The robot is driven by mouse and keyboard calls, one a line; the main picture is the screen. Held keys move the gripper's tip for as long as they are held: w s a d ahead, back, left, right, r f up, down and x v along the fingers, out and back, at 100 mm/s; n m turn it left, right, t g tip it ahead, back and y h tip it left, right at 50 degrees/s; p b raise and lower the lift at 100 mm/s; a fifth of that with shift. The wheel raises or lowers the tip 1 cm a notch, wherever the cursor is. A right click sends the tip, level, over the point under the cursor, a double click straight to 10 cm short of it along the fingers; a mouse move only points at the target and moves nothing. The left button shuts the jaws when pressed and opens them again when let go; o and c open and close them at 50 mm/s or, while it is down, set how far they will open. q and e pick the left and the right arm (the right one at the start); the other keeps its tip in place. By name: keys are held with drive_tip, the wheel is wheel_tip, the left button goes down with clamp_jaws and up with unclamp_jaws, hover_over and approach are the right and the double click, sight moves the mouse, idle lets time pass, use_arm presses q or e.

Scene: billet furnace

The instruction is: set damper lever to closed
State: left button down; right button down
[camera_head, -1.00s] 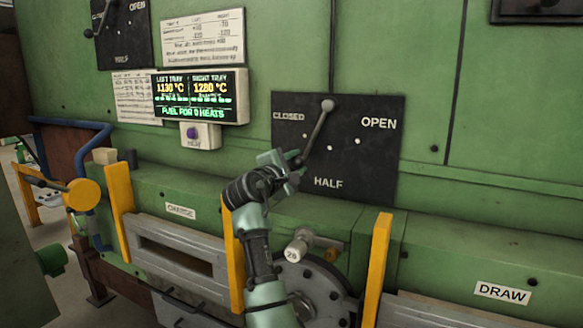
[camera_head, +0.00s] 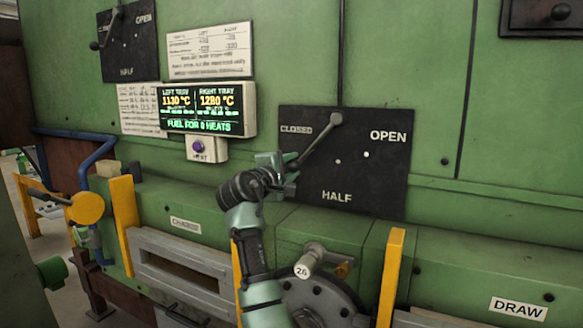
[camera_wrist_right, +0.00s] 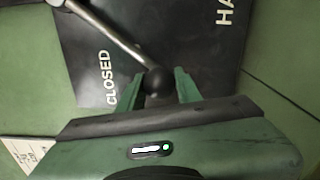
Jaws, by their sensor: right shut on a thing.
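The damper lever (camera_head: 318,139) is a grey rod on a black panel (camera_head: 375,185) marked CLOSED, HALF and OPEN. Its pivot is near the panel's top, and the rod slopes down to the left, passing below and right of the CLOSED label (camera_head: 297,129). My right gripper (camera_head: 288,168) is shut on the lever's lower end at the panel's left edge. In the right wrist view, the lever's dark ball knob (camera_wrist_right: 157,83) sits between the fingertips, with the rod running to the upper left. My left gripper is not in view.
A second lever panel (camera_head: 128,45) is at the upper left. A display (camera_head: 208,108) and a purple button (camera_head: 198,147) are left of my right gripper. A round hatch handle (camera_head: 312,258) and yellow posts (camera_head: 390,280) stand below the panel.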

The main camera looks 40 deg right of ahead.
drive_tip(key=c, duration=1)
unclamp_jaws()
drive_tip(key=shift+r, duration=0.2)
drive_tip(key=shift+f, duration=0.1)
drive_tip(key=shift+a, duration=0.1)
drive_tip(key=shift+s+a+f+b, duration=0.1)
drive_tip(key=shift+a+b, duration=0.2)
drive_tip(key=b+v, duration=0.2)
drive_tip(key=v, duration=0.4)
drive_tip(key=shift+a, duration=0.2)
drive_tip(key=shift+s+a, duration=0.2)
